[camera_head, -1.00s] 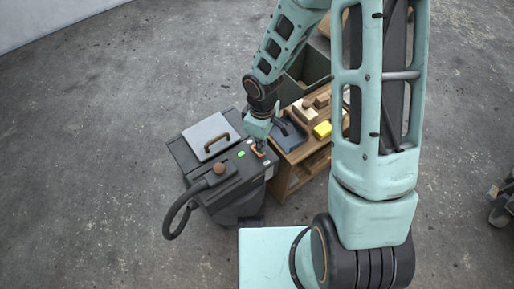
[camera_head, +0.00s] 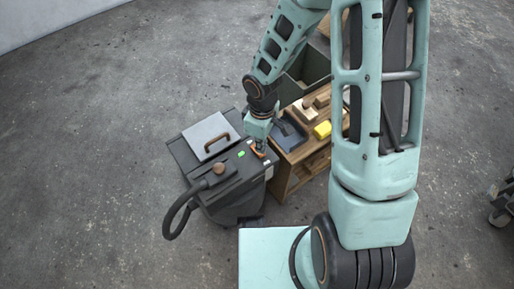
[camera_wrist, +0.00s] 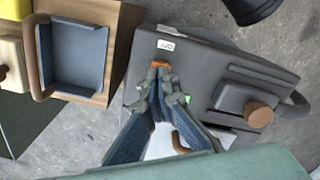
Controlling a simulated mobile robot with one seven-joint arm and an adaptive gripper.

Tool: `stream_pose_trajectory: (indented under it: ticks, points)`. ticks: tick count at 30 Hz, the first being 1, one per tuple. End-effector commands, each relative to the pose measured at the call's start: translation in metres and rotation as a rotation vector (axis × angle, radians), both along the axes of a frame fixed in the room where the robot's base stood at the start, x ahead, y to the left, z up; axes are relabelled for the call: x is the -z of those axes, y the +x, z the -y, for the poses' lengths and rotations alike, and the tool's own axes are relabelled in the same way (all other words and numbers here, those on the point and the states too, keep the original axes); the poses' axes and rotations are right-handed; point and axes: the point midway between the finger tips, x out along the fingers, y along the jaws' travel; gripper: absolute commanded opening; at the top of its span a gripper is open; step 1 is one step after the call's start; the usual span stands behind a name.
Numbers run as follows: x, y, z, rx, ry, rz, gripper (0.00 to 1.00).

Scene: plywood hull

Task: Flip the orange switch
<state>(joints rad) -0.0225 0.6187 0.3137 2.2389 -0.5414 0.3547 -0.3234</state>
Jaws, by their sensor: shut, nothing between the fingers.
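The orange switch (camera_wrist: 160,64) sits on the top of a dark grey machine (camera_wrist: 200,70), beside a small white label that seems to read "OFF". In the head view the switch (camera_head: 259,154) is a small orange spot near the machine's right edge, partly covered by my gripper. My gripper (camera_wrist: 160,80) is shut and empty, its fingertips right at the switch in the wrist view. I cannot tell whether they touch it. It also shows in the head view (camera_head: 261,147), pointing down over the machine's right side.
The machine carries a grey lid with a brown handle (camera_head: 217,142), a green light (camera_head: 241,154), a brown knob (camera_head: 219,168) and a black hose (camera_head: 177,217). A wooden cabinet (camera_head: 300,152) with a blue-grey dustpan, a yellow block (camera_head: 322,130) and wooden pieces stands close on the right.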

Motion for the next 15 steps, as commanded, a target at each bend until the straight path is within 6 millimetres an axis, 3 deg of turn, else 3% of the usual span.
stream_pose_trajectory:
  ticks: [15]
  points:
    - [0.0088,0.0,-0.0001,0.0,0.0,0.0,0.0]
